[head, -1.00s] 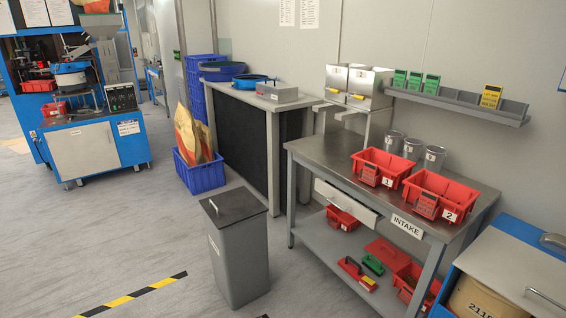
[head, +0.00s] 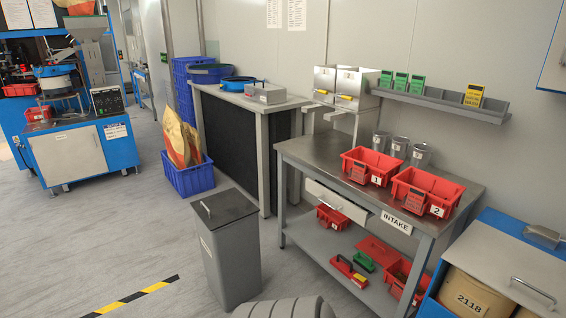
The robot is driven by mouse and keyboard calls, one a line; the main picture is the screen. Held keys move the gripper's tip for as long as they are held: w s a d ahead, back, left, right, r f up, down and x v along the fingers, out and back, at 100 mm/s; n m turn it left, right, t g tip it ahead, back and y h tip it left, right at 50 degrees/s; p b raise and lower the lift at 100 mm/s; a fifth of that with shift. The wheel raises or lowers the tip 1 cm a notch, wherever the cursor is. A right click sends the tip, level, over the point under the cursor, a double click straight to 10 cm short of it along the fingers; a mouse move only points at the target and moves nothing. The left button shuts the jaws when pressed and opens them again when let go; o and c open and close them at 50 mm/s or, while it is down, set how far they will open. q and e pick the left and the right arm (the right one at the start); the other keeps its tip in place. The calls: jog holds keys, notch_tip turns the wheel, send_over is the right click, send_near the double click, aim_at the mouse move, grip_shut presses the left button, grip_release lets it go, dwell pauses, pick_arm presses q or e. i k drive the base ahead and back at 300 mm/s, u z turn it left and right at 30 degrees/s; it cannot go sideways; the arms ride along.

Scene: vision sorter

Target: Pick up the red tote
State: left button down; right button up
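Two red totes stand side by side on the INTAKE table (head: 315,151). Tote 1 (head: 357,170) is on the left and tote 2 (head: 410,194) is on the right, each with a red card and a white number label on its front. On the table's lower shelf are a smaller red bin (head: 332,217) and another red bin (head: 400,290) at the right, partly hidden by the table leg. The frames do not show which one is the task's red tote.
A grey lidded bin (head: 230,255) stands left of the table. A blue cabinet with container 2118 (head: 468,300) stands at right. Clear jars (head: 398,148) stand behind the totes. Open floor lies at left, with a striped tape line (head: 130,298).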

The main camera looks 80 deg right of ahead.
aim_at(381, 168)
jog(key=u, duration=0.05)
jog(key=k, duration=1.75)
jog(key=z, duration=0.9)
